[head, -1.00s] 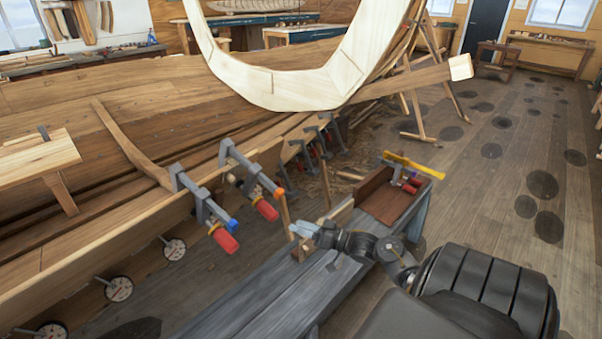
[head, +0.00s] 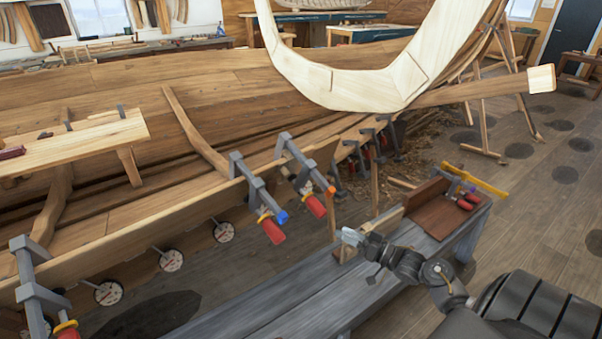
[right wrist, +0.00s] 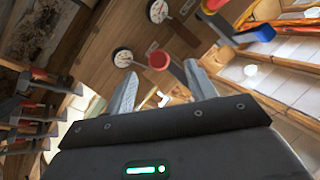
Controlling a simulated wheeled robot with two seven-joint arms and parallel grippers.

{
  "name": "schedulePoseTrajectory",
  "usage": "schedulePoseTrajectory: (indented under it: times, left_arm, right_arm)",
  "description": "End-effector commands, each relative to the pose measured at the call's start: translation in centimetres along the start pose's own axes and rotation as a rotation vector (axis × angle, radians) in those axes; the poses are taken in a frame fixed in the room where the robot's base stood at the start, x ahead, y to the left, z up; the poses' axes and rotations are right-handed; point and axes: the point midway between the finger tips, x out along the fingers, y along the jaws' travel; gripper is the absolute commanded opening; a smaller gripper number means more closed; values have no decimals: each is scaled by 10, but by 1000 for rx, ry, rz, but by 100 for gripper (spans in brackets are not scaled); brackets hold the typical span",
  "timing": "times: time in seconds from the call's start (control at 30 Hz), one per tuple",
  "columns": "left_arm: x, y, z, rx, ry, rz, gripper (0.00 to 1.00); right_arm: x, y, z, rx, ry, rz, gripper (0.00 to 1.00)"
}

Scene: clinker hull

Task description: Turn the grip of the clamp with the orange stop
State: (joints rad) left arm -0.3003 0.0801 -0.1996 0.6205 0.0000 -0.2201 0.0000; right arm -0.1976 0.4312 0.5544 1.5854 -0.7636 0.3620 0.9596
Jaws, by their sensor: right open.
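The clamp with the orange stop (head: 332,190) is fixed on the plank edge of the hull in the head view. Its red grip (head: 316,206) hangs below the stop, pointing down and right. Beside it on the left is the clamp with the blue stop (head: 281,217) and its red grip (head: 271,231). My right gripper (head: 350,237) is open and empty, below and right of the orange-stop clamp, apart from it. In the right wrist view a red grip end (right wrist: 158,60) shows beyond the open fingers; I cannot tell which clamp it belongs to. My left gripper is out of view.
A third clamp (head: 38,290) stands at the lower left. Round dials (head: 172,260) line the hull side. A pale frame (head: 345,90) rises behind.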

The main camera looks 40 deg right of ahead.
Motion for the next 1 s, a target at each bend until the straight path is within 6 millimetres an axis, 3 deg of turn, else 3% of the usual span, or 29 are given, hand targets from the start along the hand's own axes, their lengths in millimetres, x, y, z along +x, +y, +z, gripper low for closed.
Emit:
schedulePoseTrajectory:
  times: [0.03,0.17,0.3,0.4,0.67,1.0]
  left_arm:
    - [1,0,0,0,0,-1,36]
    - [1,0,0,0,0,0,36]
    - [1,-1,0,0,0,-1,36]
    - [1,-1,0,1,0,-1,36]
    - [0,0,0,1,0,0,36]
    - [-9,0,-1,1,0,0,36]
  right_arm:
    - [3,-15,14,-14,17,7,56]
    - [13,-33,11,-310,56,138,56]
    - [14,-33,-6,-582,48,266,56]
    - [13,-26,-10,-694,18,315,56]
    - [17,-22,-10,-740,3,324,56]
    - [71,-7,-18,-737,5,323,56]
